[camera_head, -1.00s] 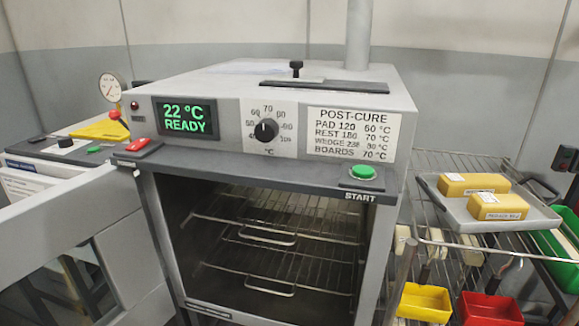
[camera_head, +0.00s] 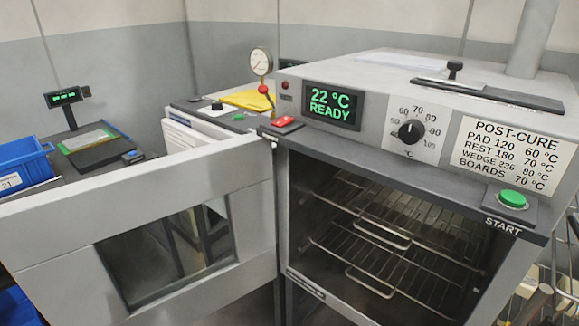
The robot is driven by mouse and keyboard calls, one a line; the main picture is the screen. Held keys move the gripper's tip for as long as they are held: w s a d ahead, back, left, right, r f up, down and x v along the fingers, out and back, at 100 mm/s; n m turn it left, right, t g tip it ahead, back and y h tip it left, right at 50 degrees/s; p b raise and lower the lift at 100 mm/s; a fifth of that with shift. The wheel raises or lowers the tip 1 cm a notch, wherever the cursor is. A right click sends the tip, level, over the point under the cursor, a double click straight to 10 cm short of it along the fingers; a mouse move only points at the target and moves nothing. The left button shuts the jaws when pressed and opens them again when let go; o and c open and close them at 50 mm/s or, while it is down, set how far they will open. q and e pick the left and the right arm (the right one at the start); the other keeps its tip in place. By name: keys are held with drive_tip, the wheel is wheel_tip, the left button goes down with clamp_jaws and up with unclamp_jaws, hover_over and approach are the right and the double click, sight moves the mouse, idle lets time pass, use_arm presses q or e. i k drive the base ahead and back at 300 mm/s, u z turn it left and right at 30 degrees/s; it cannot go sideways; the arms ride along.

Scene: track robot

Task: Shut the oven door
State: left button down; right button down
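The oven (camera_head: 300,150) stands at the right, a grey box with a display reading 22 °C READY, a dial and a green START button (camera_head: 512,199). Its door (camera_head: 60,225) is wide open, swung out to the left, with a dark-framed window in it. The oven's inside shows several wire racks with nothing on them that I can see. Neither of my grippers is in view.
Behind the door stand a bench with a blue bin (camera_head: 22,166), a scale with a green display (camera_head: 64,96), and a pressure gauge (camera_head: 261,62). A yellow item (camera_head: 250,100) lies beside the gauge. The open door fills the lower left.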

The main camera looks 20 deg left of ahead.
sight(49, 246)
drive_tip(key=z, duration=1.2)
drive_tip(key=k, duration=1.4)
drive_tip(key=u, duration=1.95)
drive_tip(key=i, duration=0.5)
